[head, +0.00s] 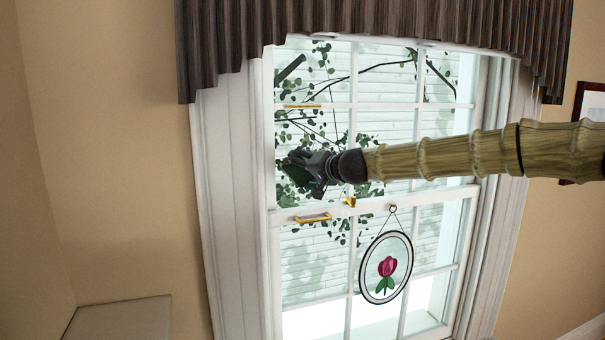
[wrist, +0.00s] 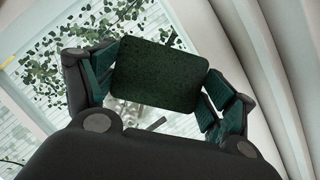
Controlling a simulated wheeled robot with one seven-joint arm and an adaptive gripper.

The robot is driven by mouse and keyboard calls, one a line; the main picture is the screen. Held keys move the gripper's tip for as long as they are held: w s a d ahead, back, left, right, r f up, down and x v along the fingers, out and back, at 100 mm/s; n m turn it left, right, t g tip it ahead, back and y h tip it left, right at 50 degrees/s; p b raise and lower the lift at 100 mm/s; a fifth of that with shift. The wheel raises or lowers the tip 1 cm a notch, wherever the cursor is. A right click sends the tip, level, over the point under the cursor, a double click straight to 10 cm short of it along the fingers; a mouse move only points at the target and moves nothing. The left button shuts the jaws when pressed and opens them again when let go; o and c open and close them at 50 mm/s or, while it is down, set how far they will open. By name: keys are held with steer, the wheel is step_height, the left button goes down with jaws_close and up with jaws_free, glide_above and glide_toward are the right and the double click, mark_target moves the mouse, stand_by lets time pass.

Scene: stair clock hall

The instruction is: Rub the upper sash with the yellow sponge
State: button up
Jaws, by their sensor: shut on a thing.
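The upper sash (head: 400,104) is the top half of a white window, with panes split by thin white bars. My gripper (head: 308,170) is in front of its lower left part, near the meeting rail. In the wrist view my gripper is shut on a block, the sponge (wrist: 158,75), held between both fingers. The face that shows is dark green and speckled; no yellow shows on it. In the head view the sponge is small and dark and mostly hidden by the fingers. I cannot tell whether it touches the glass.
The lower sash has a brass handle (head: 312,218) and a hanging tulip disc (head: 385,267). A brass catch (head: 350,201) sits on the meeting rail. A short brass bar (head: 302,106) is on the upper sash. A pleated valance (head: 370,22) hangs above. A box-like ledge (head: 120,318) is at lower left.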

steer(key=shift+s+r, duration=0.25)
steer(key=shift+s, duration=0.05)
steer(key=shift+w+a+f, duration=0.1)
steer(key=shift+w+f, duration=0.65)
steer(key=shift+w, duration=0.25)
steer(key=shift+s+r, duration=0.45)
steer(key=shift+w+f, duration=0.3)
steer(key=shift+w, duration=0.3)
steer(key=shift+s+r, duration=0.1)
steer(key=shift+a+r, duration=0.1)
steer(key=shift+w, duration=0.35)
steer(key=shift+a, duration=0.1)
